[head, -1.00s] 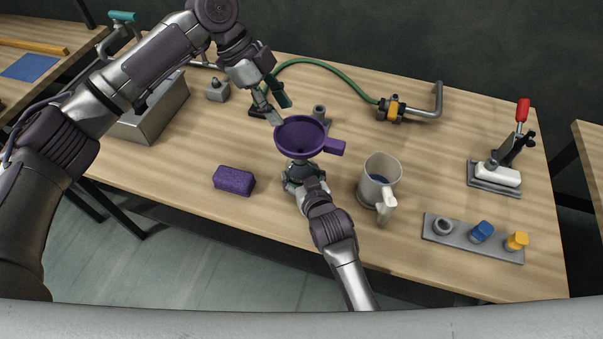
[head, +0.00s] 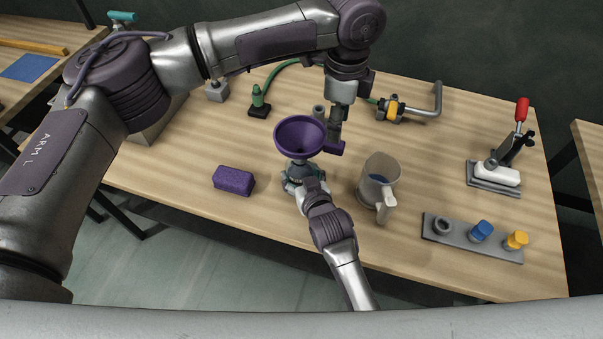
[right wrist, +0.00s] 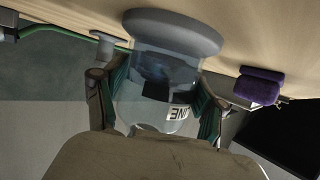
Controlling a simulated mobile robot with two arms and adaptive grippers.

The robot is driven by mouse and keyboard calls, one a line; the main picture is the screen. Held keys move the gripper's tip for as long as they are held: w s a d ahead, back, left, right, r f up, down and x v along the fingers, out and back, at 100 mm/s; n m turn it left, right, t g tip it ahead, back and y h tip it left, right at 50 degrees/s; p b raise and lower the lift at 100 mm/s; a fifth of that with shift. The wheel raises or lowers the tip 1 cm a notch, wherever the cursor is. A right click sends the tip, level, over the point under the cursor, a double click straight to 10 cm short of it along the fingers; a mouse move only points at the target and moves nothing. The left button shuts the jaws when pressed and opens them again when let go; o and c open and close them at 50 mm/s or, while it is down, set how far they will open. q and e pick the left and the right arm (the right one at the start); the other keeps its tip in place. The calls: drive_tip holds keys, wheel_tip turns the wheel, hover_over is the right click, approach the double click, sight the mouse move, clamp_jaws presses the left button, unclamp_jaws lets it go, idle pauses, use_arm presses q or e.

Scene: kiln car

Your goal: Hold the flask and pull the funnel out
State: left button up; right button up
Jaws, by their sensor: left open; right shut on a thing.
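The purple funnel (head: 300,131) sits upright above the flask, its wide mouth up and its tab (head: 333,148) pointing right. My left gripper (head: 337,138) is open, pointing down at the funnel's tab; I cannot tell whether its fingers touch it. My right gripper (head: 301,174) is below the funnel and shut on the flask. In the right wrist view the clear flask (right wrist: 150,110), with a partly visible label, stands between the fingers of my right gripper (right wrist: 158,105). The funnel hides the flask's top in the head view.
A mug (head: 380,180) stands close on the right, a purple sponge (head: 234,180) on the left. A grey rack (head: 472,238) lies at the right front.

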sight(335, 145)
use_arm(q)
drive_tip(key=shift+f, duration=3.45)
drive_tip(key=shift+c, duration=0.3)
clamp_jaws()
